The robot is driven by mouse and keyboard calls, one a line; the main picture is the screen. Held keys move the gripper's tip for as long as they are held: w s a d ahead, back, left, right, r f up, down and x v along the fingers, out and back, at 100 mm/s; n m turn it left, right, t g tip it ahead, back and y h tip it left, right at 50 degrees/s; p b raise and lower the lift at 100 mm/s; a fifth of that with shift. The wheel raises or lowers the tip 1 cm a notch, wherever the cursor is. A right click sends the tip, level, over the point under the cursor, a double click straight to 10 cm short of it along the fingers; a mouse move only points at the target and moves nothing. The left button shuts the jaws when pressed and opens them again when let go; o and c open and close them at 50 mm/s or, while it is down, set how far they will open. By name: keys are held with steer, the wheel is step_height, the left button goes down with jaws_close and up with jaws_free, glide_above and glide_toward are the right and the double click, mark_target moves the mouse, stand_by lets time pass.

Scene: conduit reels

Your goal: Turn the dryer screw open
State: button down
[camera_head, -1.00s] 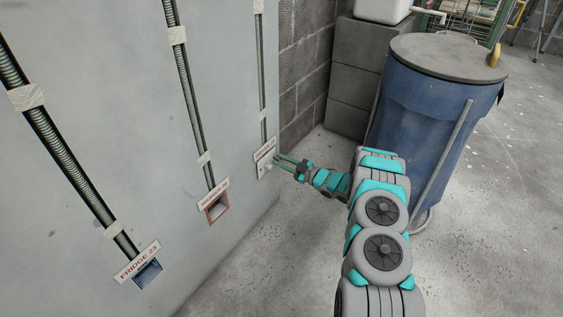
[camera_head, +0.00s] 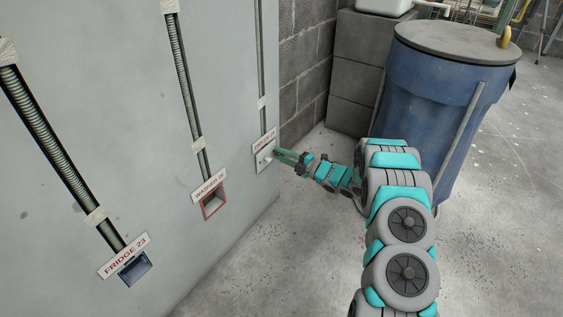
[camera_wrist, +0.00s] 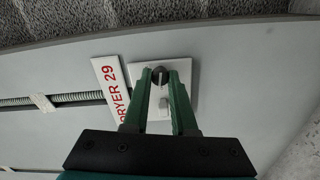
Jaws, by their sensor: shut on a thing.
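The dryer screw (camera_wrist: 159,72) is a small dark round head with a light slot or bar, on a white plate (camera_wrist: 182,63) beside the "DRYER 29" label (camera_wrist: 107,85). In the head view the plate (camera_head: 263,160) sits low on the grey wall near its right edge. My gripper (camera_wrist: 159,80) has its green fingers on either side of the screw, shut on it. In the head view my gripper (camera_head: 277,153) reaches the plate from the right and hides part of it.
Left along the wall are the washer box (camera_head: 213,204) with a red frame and the blue fridge box (camera_head: 135,269), each below a conduit. A blue barrel (camera_head: 425,105) with a grey lid stands behind my arm. Grey blocks (camera_head: 355,85) stand beside it. The floor in front is clear.

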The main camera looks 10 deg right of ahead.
steer(key=shift+f+n+b, duration=0.1)
steer(key=shift+n+b, duration=1)
steer(key=shift+b, duration=0.2)
steer(key=c, duration=0.7)
jaws_free()
steer(key=v, duration=0.7)
steer(key=shift+s+d+p, duration=0.3)
